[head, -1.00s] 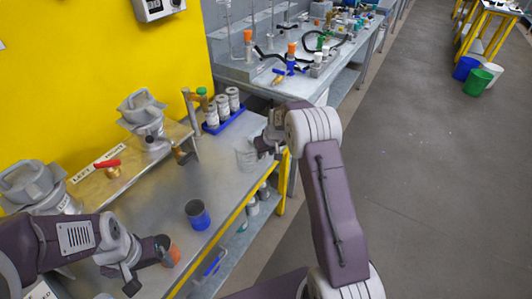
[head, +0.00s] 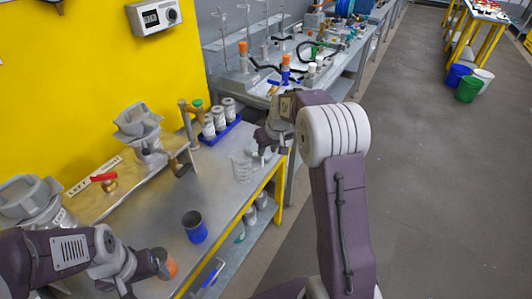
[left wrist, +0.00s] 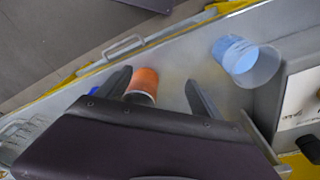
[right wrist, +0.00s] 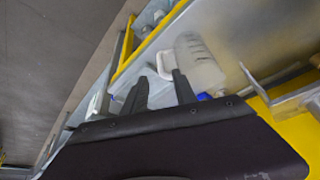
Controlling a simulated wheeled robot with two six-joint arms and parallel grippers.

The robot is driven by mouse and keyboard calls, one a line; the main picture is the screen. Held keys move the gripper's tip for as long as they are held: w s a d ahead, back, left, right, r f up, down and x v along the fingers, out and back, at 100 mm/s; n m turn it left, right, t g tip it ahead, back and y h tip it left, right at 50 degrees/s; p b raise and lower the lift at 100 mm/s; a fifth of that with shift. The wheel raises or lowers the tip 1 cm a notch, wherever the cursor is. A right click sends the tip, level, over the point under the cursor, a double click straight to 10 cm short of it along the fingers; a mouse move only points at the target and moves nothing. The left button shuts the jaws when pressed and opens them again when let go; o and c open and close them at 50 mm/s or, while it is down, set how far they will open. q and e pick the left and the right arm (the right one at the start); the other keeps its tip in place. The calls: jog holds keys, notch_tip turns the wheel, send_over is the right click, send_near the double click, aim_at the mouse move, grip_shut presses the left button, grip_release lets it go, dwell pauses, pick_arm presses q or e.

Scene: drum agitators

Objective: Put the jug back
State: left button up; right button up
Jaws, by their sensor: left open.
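The clear jug (head: 242,168) with measuring marks stands upright on the metal bench near its yellow front edge. It also shows in the right wrist view (right wrist: 200,62), with its pale handle (right wrist: 165,66) toward my fingers. My right gripper (head: 262,150) is beside the jug on the handle side. Its fingers (right wrist: 160,80) are apart, with the handle just beyond the tips and nothing clearly gripped. My left gripper (head: 145,272) is open around or just behind an orange cup (head: 168,264). That cup shows between its fingers in the left wrist view (left wrist: 142,82).
A blue cup (head: 195,227) stands mid-bench. A beaker with blue contents (left wrist: 247,60) is near my left gripper. Open bench lies left of the jug.

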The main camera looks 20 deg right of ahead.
jog(key=s+a+f+g, duration=0.1)
jog(key=s+a+f, duration=0.2)
jog(key=s, duration=1)
jog(key=s+a+f+m+g, duration=0.1)
jog(key=s+a+f+g, duration=0.1)
jog(key=s, duration=1.2)
jog(key=shift+a+f, duration=0.45)
jog(key=shift+a, duration=0.6)
notch_tip(320, 180, up, 3)
jog(key=p, duration=0.3)
jog(key=shift+r, duration=0.2)
